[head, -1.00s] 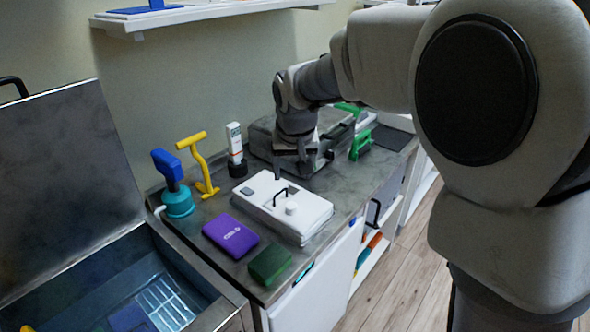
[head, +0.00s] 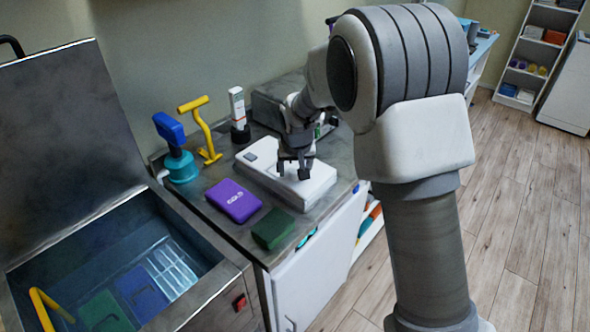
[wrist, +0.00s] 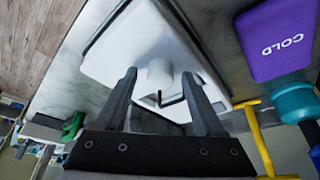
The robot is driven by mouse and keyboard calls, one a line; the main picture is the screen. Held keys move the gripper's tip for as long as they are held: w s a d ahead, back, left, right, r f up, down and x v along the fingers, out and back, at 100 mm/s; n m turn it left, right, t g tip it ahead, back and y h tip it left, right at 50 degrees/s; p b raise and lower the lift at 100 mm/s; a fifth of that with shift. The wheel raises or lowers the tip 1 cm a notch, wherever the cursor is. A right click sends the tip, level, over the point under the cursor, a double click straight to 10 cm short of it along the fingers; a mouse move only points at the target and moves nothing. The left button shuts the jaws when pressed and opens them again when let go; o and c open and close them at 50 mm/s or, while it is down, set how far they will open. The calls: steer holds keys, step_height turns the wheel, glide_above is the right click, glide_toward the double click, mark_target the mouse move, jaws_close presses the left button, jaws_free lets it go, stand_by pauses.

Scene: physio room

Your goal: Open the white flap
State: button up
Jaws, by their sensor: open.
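A white box (head: 322,184) with a flat lid lies on the counter; I take this lid to be the white flap. The lid looks closed. My gripper (head: 294,174) points down over the box, and its fingers hide the knob and handle in the head view. In the wrist view my gripper (wrist: 160,78) is open, with the knob and handle showing between its fingers. I cannot tell whether they touch.
A purple COLD pack (head: 234,200) and a green pack (head: 273,229) lie in front of the box. A yellow tool (head: 205,140), a blue-and-teal pump (head: 178,158) and a white bottle (head: 238,110) stand behind left. An open metal tank (head: 150,275) is at left.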

jaws_close()
stand_by(0.4)
stand_by(1.1)
